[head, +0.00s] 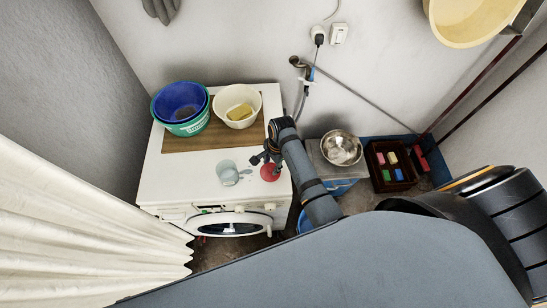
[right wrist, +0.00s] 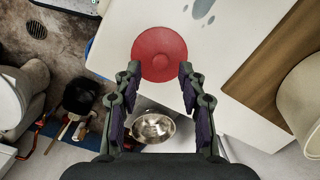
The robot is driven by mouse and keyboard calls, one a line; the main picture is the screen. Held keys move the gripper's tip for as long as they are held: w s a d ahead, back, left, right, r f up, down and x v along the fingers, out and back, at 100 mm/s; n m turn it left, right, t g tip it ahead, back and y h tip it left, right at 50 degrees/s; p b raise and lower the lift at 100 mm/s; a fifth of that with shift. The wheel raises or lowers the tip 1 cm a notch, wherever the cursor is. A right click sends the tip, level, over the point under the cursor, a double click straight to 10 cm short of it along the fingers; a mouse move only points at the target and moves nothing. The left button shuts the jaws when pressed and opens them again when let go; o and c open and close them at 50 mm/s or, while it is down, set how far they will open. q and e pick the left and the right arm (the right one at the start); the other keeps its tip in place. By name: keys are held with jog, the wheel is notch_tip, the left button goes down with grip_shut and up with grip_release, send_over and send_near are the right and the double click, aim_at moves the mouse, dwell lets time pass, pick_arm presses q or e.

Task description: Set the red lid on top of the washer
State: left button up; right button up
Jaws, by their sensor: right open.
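The red lid (head: 270,172) lies flat on the white top of the washer (head: 185,185), near its right edge. In the right wrist view the round red lid (right wrist: 159,54) sits just beyond my fingertips, on the white washer top (right wrist: 225,40). My right gripper (head: 262,160) is beside the lid, over the washer top. In the right wrist view my right gripper (right wrist: 158,75) is open, with nothing between its fingers. My left gripper is not in view.
A glass (head: 227,173) stands left of the lid, by pale blue spots. Behind, on a brown board (head: 215,140), are blue and green tubs (head: 181,110) and a cream bowl (head: 237,105). A metal bowl (head: 341,149) and a dark crate (head: 390,166) stand right of the washer.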

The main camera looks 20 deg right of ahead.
notch_tip(320, 180, up, 9)
jog(key=d+b, duration=0.1)
jog(key=shift+s, duration=0.2)
jog(key=shift+d, duration=0.1)
